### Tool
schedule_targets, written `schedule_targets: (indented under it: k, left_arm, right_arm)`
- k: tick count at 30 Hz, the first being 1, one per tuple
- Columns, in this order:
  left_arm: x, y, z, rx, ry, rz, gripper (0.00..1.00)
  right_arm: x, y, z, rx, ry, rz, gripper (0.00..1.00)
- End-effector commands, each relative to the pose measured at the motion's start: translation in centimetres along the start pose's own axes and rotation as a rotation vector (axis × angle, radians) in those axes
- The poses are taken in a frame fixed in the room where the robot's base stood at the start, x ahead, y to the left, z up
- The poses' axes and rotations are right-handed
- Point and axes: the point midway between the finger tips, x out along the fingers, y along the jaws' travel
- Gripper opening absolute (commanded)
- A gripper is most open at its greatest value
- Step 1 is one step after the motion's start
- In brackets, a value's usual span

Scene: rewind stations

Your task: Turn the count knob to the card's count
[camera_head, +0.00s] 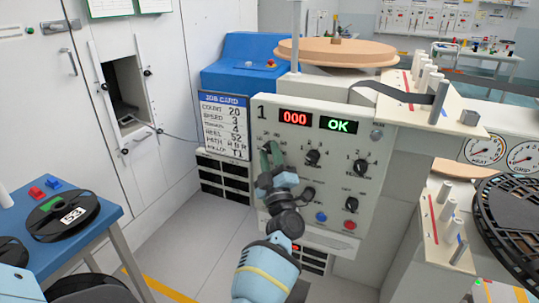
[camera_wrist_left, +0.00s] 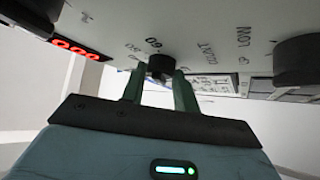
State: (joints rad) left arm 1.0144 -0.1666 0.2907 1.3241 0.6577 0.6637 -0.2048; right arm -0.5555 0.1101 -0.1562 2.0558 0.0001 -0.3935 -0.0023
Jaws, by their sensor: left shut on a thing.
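The job card (camera_head: 223,127) in the head view is white with a dark blue header, and its count line reads 20. The panel (camera_head: 345,222) of station 1 has a red display (camera_head: 294,117) reading 000 and a green OK display (camera_head: 338,125). My left gripper (camera_head: 270,153) reaches up to the panel's upper left and covers the count knob there. In the left wrist view the black count knob (camera_wrist_left: 161,64) sits between the two green fingertips, which are shut on it. Printed numbers surround the knob. My right gripper is not in view.
Other black knobs (camera_head: 312,157) sit to the right, with a blue button (camera_head: 321,217) and a red button (camera_head: 351,204) below. A blue table (camera_head: 112,213) with a black reel (camera_head: 62,215) marked 53 stands at left. The floor between is clear.

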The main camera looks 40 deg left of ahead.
Motion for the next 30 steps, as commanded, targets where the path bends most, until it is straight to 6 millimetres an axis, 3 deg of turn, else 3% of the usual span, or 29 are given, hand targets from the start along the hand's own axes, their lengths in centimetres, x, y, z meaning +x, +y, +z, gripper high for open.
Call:
schedule_targets:
  k: [5, 6, 11, 20, 30]
  left_arm:
    - [-0.1, 0.0, 0.1, -0.001, -0.002, 0.000, 0.07]
    - [-0.1, 0.0, 0.1, -0.001, -0.002, 0.000, 0.33]
    - [0.0, 0.0, 0.0, 0.000, -0.001, 0.000, 0.52]
    - [-0.2, 0.0, 0.0, 0.001, -0.001, 0.000, 0.52]
    - [-4.9, -0.1, 0.1, 0.001, -0.004, -0.001, 0.52]
  right_arm:
    - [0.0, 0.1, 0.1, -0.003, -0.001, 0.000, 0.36]
    - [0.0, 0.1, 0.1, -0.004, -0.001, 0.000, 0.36]
    - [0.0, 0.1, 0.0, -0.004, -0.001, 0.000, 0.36]
    - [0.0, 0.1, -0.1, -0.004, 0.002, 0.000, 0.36]
    - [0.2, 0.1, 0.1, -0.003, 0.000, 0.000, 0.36]
